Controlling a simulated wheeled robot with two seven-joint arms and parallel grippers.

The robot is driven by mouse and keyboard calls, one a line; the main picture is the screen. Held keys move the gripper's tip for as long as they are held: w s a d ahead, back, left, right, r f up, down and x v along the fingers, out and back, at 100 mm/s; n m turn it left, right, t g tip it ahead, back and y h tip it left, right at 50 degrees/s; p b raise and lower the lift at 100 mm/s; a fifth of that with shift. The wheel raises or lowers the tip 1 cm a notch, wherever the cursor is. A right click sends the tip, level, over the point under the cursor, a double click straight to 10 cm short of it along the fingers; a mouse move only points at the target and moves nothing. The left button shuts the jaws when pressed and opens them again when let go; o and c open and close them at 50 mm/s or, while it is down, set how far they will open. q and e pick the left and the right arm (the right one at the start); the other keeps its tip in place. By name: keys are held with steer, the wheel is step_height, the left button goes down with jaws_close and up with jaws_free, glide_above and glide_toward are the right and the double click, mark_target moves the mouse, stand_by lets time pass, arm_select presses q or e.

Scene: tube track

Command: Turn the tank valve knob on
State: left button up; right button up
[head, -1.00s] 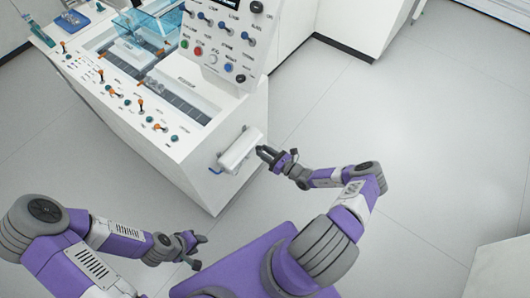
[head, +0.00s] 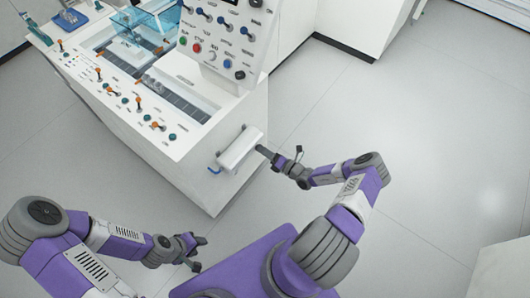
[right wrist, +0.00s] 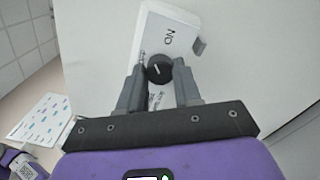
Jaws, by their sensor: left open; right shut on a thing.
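The tank valve knob (right wrist: 159,69) is a round black knob with a pale pointer line, on a white box marked "ON" in the right wrist view. My right gripper (right wrist: 159,76) is shut on it, a finger on each side. In the head view the white valve box (head: 240,148) is on the machine's side, and my right gripper (head: 264,152) reaches it from the right; the knob is hidden there. My left gripper (head: 201,254) is open and empty, low and in front of the machine.
The white machine (head: 190,120) carries orange levers and coloured knobs on its top. Its upright control panel (head: 222,45) stands above the valve box. A small blue part (head: 214,170) sticks out left of the box. The floor (head: 390,110) to the right is clear.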

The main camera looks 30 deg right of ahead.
steer(key=shift+f+m+b, duration=0.1)
steer(key=shift+m+b, duration=0.9)
steer(key=shift+m, duration=3)
steer(key=o, duration=1)
steer(key=shift+o, duration=0.2)
steer(key=p+v, duration=0.1)
steer(key=v, duration=0.6)
steer(key=shift+s, duration=0.25)
